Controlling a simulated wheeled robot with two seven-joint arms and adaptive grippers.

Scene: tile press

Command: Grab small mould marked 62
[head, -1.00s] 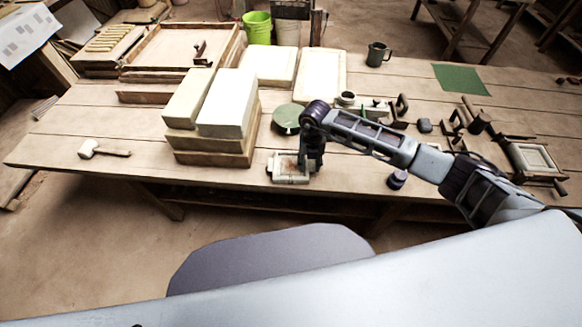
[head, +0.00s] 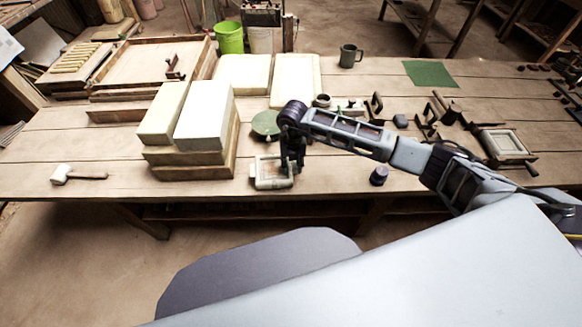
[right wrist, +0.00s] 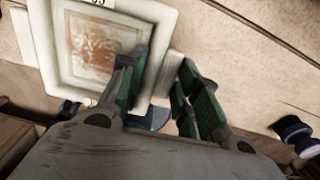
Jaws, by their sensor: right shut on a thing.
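A small pale-framed mould (head: 258,181) with a reddish-brown inner face lies near the front edge of the table. In the right wrist view the mould (right wrist: 62,62) fills the upper left, with a small number tag (right wrist: 99,2) at its top rim, cut off and not clearly readable. My right gripper (head: 291,168) is at the mould's right side. In the right wrist view its green-and-dark fingers (right wrist: 163,72) stand on both sides of the mould's right edge, shut on it. I cannot tell whether the mould is clear of the table. My left gripper is not in view.
Stacked pale blocks on boards (head: 203,120) stand left of the mould. A green round item (head: 265,124) is behind it. A dark spool-like item (head: 379,176) lies to the right. Another framed mould with handles (head: 503,143) is farther right. A mallet (head: 75,174) lies left.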

